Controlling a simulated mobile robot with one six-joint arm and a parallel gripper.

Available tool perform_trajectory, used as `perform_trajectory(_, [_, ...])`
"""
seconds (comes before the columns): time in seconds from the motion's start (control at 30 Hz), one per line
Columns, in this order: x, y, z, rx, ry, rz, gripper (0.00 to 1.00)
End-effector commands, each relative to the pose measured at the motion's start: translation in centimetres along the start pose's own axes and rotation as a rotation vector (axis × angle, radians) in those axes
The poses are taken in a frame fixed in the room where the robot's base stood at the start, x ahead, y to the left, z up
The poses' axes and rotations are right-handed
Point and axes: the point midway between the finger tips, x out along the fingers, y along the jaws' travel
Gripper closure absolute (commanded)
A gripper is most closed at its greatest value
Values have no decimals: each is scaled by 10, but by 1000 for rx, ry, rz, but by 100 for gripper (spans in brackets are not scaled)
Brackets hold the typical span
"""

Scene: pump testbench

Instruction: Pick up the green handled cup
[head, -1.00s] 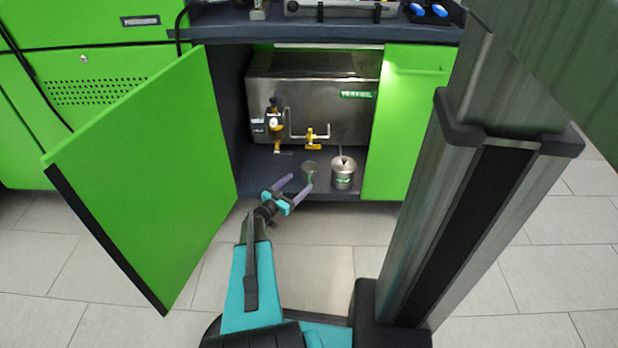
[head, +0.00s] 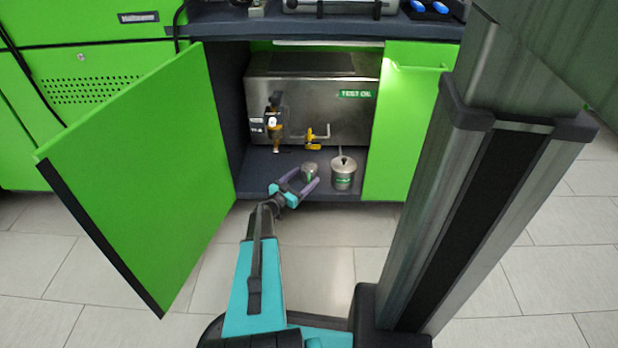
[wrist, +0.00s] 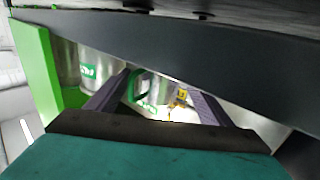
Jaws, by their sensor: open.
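The small metal cup (head: 310,169) stands on the dark cabinet floor, left of a larger metal can. In the wrist view the cup (wrist: 153,90) shows a green handle on its left side and a green mark, in the gap between the fingers. My gripper (head: 307,179) is open and low in front of the cup, with its purple fingers pointing into the cabinet. The wrist view shows both fingers of my gripper (wrist: 160,95) spread and nothing held. I cannot tell whether the fingertips reach past the cup's near side.
The larger can (head: 343,174) stands close right of the cup. Behind are a steel tank (head: 312,100) labelled TEST OIL and a yellow-handled valve (head: 313,141). The green door (head: 140,180) stands open at left; the closed green panel (head: 405,130) bounds the right.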

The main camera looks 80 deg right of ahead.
Motion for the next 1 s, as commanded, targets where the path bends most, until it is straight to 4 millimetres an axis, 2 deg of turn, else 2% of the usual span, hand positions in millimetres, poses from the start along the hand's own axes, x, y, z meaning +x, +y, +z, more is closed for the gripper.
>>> perform_trajectory(0.37, [34, -1, -1, 1, 1, -1, 26])
perform_trajectory(0.97, [35, -1, -2, 0, 0, -3, 26])
perform_trajectory(1.0, [35, -1, -2, 0, 0, -3, 30])
